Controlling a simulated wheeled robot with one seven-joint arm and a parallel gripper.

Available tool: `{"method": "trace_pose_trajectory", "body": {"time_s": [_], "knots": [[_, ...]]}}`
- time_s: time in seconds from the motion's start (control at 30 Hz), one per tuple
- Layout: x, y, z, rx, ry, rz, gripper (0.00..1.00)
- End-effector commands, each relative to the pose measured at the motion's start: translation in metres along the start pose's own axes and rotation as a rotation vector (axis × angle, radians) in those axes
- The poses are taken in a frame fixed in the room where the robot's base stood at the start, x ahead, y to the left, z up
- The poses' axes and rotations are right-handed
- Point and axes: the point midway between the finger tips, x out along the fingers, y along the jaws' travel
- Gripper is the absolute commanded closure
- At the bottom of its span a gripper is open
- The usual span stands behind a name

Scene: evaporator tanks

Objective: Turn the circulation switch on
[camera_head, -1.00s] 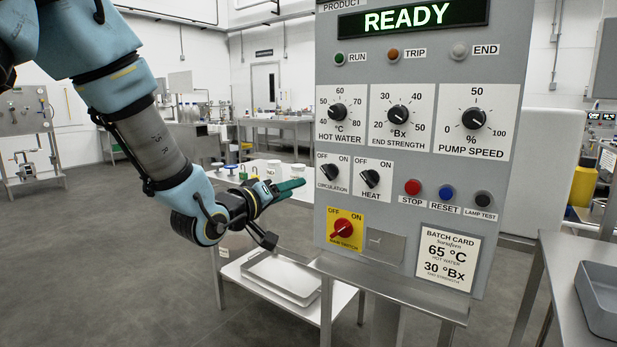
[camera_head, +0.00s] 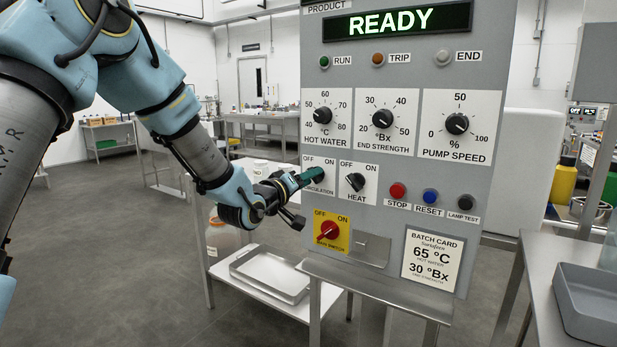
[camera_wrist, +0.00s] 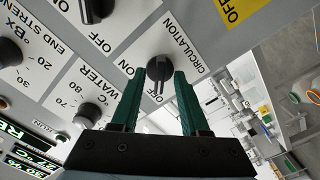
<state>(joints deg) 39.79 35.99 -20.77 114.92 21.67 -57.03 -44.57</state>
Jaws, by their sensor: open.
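The circulation switch is a black knob on a white plate on the grey control panel. In the wrist view the knob (camera_wrist: 160,67) shows between my two green fingertips, its grip bar toward the OFF label. My gripper (camera_wrist: 165,76) is open, with one finger on each side of the knob; I cannot tell whether they touch it. In the head view my gripper (camera_head: 312,178) is at the circulation plate (camera_head: 320,163) and hides the knob.
The black heat knob (camera_head: 355,182) is just to the right, and the red main switch (camera_head: 330,231) is below. Stop, reset and lamp test buttons are farther right. A metal shelf edge (camera_head: 375,285) juts out below the panel. The display (camera_head: 390,20) reads READY.

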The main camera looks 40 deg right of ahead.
Motion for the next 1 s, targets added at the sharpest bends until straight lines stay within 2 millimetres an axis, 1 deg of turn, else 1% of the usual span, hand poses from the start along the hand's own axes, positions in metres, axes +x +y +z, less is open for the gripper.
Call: {"method": "trace_pose_trajectory", "body": {"time_s": [0.2, 0.6, 1.0], "knots": [[0.0001, -0.0003, -0.0001, 0.000, 0.000, 0.000, 0.55], [-0.0001, -0.0002, -0.0004, 0.000, 0.001, 0.000, 1.00], [-0.0002, -0.0003, -0.0004, 0.001, 0.001, 0.000, 1.00]]}}
